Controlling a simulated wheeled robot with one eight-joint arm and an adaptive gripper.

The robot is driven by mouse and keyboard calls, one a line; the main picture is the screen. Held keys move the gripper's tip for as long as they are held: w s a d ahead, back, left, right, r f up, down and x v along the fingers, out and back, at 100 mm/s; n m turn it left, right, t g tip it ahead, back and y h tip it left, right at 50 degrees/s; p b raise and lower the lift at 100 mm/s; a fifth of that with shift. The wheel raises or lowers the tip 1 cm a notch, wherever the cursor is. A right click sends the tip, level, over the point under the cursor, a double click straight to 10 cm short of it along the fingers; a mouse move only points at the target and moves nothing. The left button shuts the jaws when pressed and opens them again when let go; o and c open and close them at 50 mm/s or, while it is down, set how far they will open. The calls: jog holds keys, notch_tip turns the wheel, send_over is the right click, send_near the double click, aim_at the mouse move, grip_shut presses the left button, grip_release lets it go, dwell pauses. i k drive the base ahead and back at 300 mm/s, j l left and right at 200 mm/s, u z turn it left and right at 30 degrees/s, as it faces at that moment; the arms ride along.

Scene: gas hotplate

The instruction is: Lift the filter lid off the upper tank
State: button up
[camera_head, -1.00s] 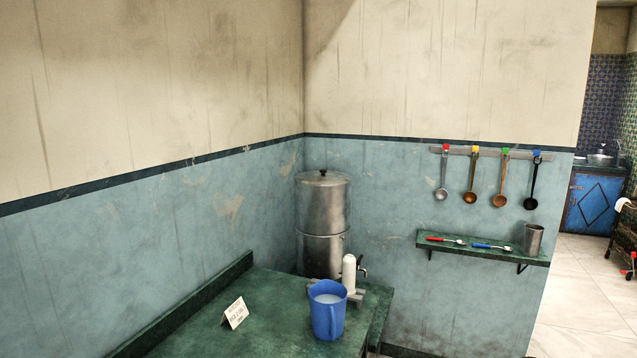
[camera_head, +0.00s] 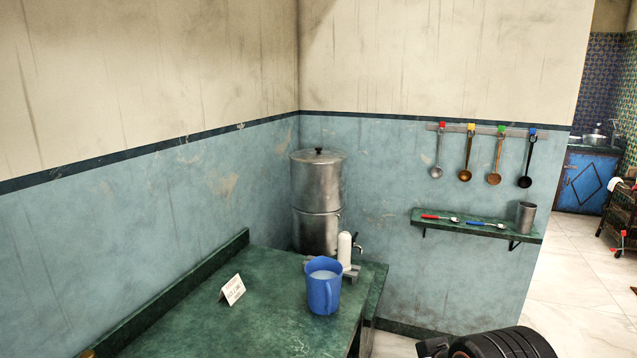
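The filter lid (camera_head: 318,156) is a round metal lid with a small dark knob (camera_head: 318,150) in its middle. It sits on the upper tank (camera_head: 316,184), a silver cylinder stacked on a like lower tank (camera_head: 315,232). The stack stands upright at the back corner of the green counter, against the blue wall. A black part of my arm shows at the bottom edge, right of middle, far from the lid. My gripper's fingers are not in view.
A blue jug (camera_head: 323,287) with pale liquid and a white cylinder (camera_head: 344,250) stand in front of the tanks. A folded card (camera_head: 232,290) is on the counter (camera_head: 265,325). Ladles (camera_head: 466,160) hang right, above a shelf (camera_head: 490,230) with utensils and a metal cup (camera_head: 525,216).

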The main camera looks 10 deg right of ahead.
aim_at(317, 154)
jog(key=i+l, duration=0.4)
jog(key=i, duration=0.2)
jog(key=i+l, duration=0.85)
jog(key=i, duration=0.3)
jog(key=i+l, duration=0.4)
jog(key=i, duration=0.2)
jog(key=u, duration=0.05)
